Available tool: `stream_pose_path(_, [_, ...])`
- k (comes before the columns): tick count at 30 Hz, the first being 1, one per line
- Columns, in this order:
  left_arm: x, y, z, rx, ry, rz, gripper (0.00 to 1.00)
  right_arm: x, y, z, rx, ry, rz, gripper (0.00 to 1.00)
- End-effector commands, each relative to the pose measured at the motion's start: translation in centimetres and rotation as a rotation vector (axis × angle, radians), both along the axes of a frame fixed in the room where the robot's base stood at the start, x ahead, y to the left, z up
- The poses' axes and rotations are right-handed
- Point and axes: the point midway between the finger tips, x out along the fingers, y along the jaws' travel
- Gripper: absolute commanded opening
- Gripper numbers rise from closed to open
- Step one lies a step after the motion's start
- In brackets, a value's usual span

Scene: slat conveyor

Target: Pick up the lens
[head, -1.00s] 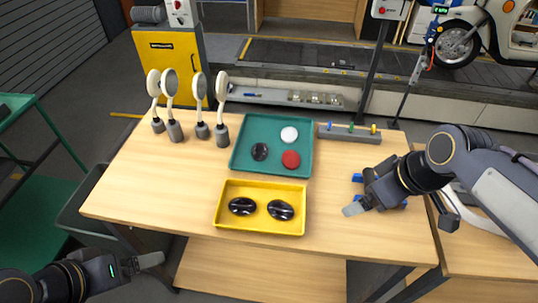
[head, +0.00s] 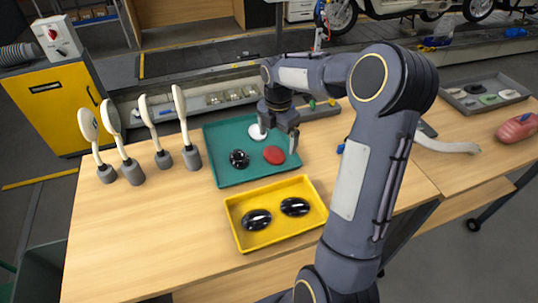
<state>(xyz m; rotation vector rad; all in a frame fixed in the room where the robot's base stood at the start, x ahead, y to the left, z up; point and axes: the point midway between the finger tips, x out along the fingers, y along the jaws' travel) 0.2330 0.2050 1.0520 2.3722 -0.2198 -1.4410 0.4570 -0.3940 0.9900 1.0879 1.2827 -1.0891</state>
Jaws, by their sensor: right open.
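A teal tray (head: 222,178) on the wooden table holds three round pieces: a white disc (head: 257,132), a black knob-like piece (head: 239,159) and a red disc (head: 274,155). The red disc looks like a lens, though I cannot tell for certain. My right gripper (head: 279,138) is open and points down over the back right part of the tray. One finger is near the white disc and the other is right of it, above and behind the red disc. Whether the fingers touch anything is unclear. My left gripper is out of view.
A yellow tray (head: 240,238) with two black oval parts stands in front. Several round mirrors on stalks (head: 183,115) stand at the left. A rail with coloured pegs (head: 322,109) lies behind. A side table at right holds a grey tray (head: 468,107) and a red object (head: 518,127).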

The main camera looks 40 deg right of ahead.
Motion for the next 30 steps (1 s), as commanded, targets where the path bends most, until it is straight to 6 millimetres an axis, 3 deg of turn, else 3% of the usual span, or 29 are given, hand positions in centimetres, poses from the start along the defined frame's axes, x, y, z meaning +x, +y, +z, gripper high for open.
stream_pose_path(10, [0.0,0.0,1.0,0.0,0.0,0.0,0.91,0.4,0.7,-4.7,0.002,0.002,0.0,0.96])
stream_pose_path(20, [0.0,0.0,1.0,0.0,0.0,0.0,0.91,0.4,0.7,-5.3,0.001,-0.002,-0.002,0.94])
stream_pose_path(30, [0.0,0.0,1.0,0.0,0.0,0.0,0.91,0.4,0.7,-5.3,0.001,-0.002,-0.002,0.5])
